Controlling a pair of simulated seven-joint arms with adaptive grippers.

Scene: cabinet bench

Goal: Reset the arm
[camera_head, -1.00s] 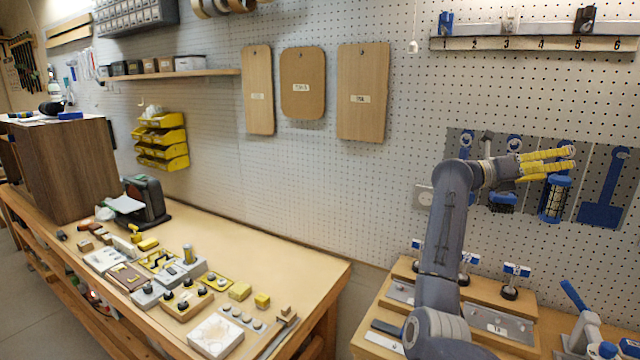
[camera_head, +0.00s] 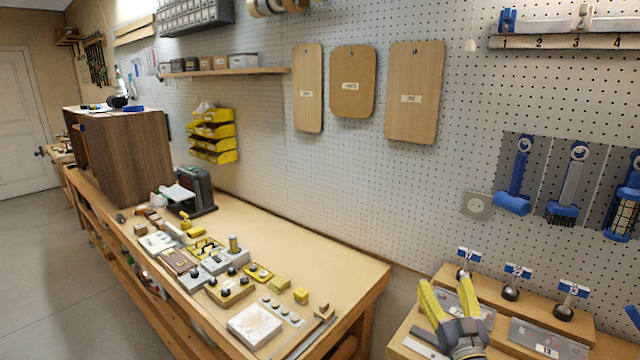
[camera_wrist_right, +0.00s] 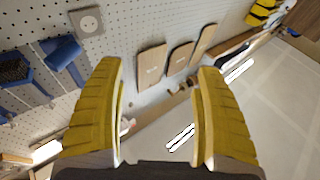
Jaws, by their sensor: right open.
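My right gripper (camera_head: 449,300) has yellow ribbed fingers and stands at the lower right of the head view, in front of the small wooden stand with numbered plates. Its fingers are apart and point up, with nothing between them. In the right wrist view the two fingers (camera_wrist_right: 158,110) are spread wide, with the pegboard and wooden boards showing between and beyond them. My left gripper is not in any view.
A long wooden bench (camera_head: 330,262) holds several small blocks and knob fixtures. A brown cabinet (camera_head: 125,155) stands at its far end. Blue-handled tools (camera_head: 517,180) hang on the pegboard at right. The wooden stand (camera_head: 405,327) carries several labelled posts. Bare bench top lies along the wall.

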